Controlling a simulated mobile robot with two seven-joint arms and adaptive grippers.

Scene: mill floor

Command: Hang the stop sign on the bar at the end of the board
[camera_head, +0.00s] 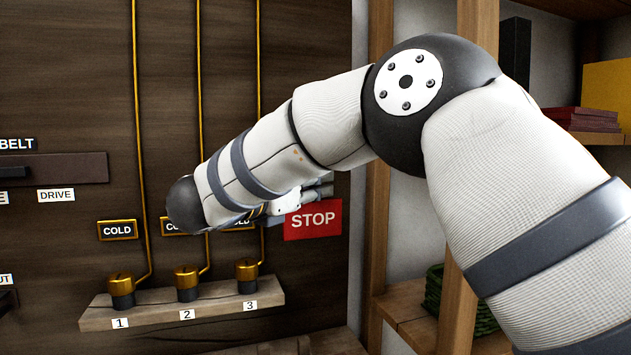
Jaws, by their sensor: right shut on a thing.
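The stop sign (313,220) is a red plate with white letters, near the right end of the dark wooden board (300,290). My right gripper (312,195) is at the sign's top edge, partly hidden by my own forearm, and is shut on the sign. The sign is tilted slightly. The bar at the board's end cannot be made out clearly; my arm and gripper cover that area. I cannot tell whether the sign touches the bar. My left gripper is out of view.
A small ledge (200,311) below holds brass knobs numbered 1 to 3, with brass pipes above and COLD labels (117,230). At the right are a wooden post (380,30), shelves with red books (583,120) and a green coil (440,300).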

